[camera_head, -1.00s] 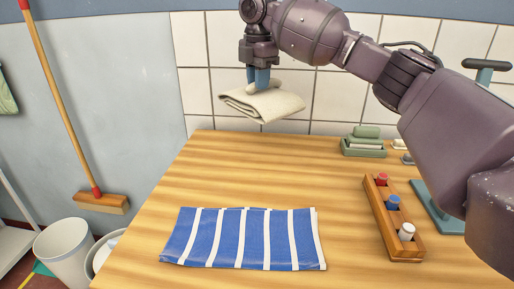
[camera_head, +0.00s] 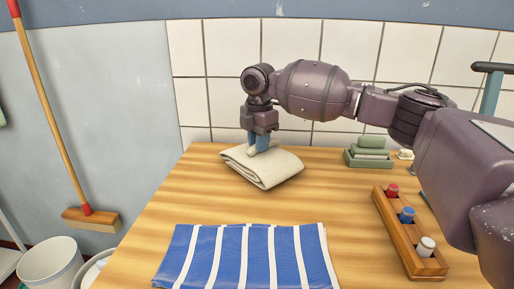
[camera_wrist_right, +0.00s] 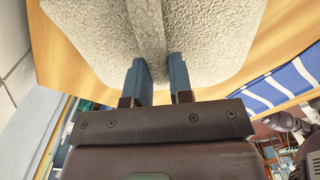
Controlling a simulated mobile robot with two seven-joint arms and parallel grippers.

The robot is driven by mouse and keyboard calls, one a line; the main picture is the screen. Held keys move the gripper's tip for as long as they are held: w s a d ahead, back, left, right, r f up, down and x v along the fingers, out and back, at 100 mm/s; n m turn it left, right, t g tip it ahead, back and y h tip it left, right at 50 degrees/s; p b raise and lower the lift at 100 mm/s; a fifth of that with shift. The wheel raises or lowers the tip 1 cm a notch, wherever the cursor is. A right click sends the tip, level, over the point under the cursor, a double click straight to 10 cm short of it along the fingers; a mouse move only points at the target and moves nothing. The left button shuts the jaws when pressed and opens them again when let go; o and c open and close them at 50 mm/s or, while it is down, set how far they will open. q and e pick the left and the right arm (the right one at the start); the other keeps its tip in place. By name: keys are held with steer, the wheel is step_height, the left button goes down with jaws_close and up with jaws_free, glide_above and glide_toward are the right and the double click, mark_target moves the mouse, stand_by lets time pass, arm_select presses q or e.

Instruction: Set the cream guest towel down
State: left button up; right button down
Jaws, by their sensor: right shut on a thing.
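The cream guest towel (camera_head: 266,171) is folded and lies flat at the back of the wooden table, on or just above its top; I cannot tell if it touches everywhere. My right gripper (camera_head: 259,148) points down over it, its blue fingers shut on a pinched ridge of the cloth. In the right wrist view the towel (camera_wrist_right: 205,40) fills the top, with the ridge between the two fingers (camera_wrist_right: 160,72). My left gripper is not in view.
A blue-and-white striped cloth (camera_head: 246,256) lies at the front of the table (camera_head: 190,195). At the right are a wooden rack (camera_head: 409,236) with coloured pegs and a green soap tray (camera_head: 369,158). A tiled wall (camera_head: 300,45) stands behind. Bare wood separates towel and striped cloth.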

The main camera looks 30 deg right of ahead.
steer(key=shift+f, duration=0.7)
steer(key=shift+r, duration=0.15)
steer(key=c, duration=1.1)
jaws_free()
steer(key=shift+o, duration=0.4)
step_height(320, 180, up, 12)
steer(key=p, duration=0.2)
steer(key=shift+p, duration=0.4)
